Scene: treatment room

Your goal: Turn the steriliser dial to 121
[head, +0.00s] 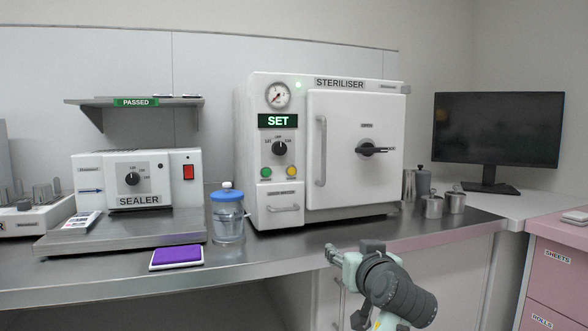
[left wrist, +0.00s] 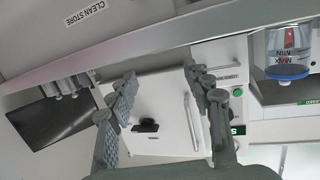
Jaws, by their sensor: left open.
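The white steriliser (head: 340,85) stands on the counter with its door shut. Its black dial (head: 280,148) sits on the left panel, below a green display reading SET (head: 278,121). Small marks surround the dial; its exact pointer direction is too small to be sure of. My left gripper (head: 333,254) is low in front of the counter edge, below and right of the dial and well apart from it. In the left wrist view the open left gripper (left wrist: 160,82) has nothing between its fingers. The steriliser door (left wrist: 165,115) appears upside down beyond it. My right gripper is out of view.
A lidded jar (head: 228,218) stands left of the steriliser, near a purple pad (head: 177,257) and the sealer (head: 137,180) with its own dial. The steriliser door handle (head: 321,150) stands out. Metal cups (head: 433,207) and a monitor (head: 496,130) are at right.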

